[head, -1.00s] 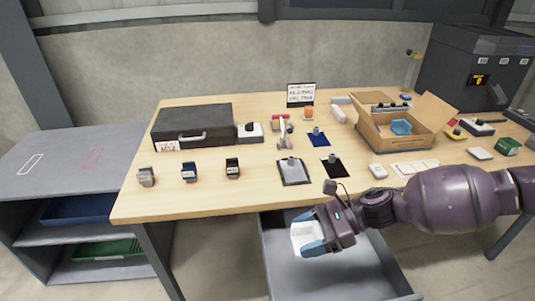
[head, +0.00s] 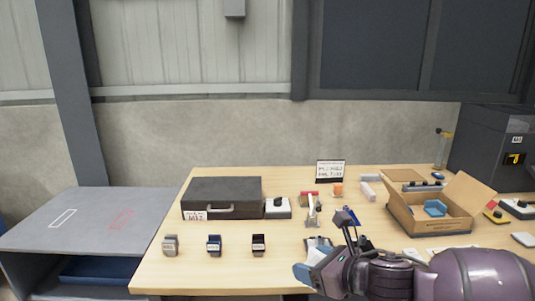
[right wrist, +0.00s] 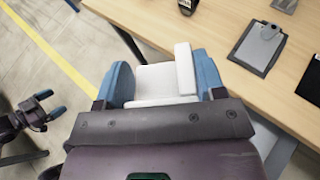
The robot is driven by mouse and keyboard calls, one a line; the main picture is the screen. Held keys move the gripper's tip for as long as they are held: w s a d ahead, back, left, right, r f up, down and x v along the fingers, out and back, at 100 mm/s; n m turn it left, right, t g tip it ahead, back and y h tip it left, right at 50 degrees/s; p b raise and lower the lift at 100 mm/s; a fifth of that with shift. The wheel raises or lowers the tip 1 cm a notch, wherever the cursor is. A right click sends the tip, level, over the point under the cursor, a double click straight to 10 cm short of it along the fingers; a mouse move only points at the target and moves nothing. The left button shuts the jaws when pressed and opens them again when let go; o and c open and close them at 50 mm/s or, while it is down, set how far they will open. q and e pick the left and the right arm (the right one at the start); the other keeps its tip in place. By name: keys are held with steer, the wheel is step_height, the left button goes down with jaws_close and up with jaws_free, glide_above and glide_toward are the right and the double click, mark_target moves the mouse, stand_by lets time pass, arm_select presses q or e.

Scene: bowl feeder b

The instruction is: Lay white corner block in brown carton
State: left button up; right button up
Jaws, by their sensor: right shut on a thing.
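The white corner block (right wrist: 165,85) lies between the blue fingers of my right gripper (right wrist: 165,82) in the right wrist view. It has a flat part and a raised wall at its right side.
A black case (head: 222,192) stands at the table's back left. Several small labelled blocks line the front left. A clipboard (right wrist: 258,47) lies just beyond my right gripper. A grey machine (head: 490,150) stands behind the carton, and the carton's flaps stick outward.

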steer(key=shift+s+d+r+m+t+h, duration=0.2)
steer(key=shift+r+m+t+h, duration=0.1)
steer(key=shift+m+h, duration=0.15)
steer(key=shift+s+d+r+m+t+h, duration=0.15)
steer(key=shift+s+r+m+t+h, duration=0.1)
steer(key=shift+m+h, duration=0.15)
steer(key=s+d+f+m+t+h, duration=0.2)
steer(key=s+d+f+m+h, duration=0.4)
steer(key=s+d, duration=0.3)
steer(key=shift+d+m+h, duration=0.45)
steer(key=shift+d+h, duration=0.3)
steer(key=shift+d, duration=0.1)
steer(key=shift+f+t, duration=0.15)
steer(key=shift+t, duration=0.1)
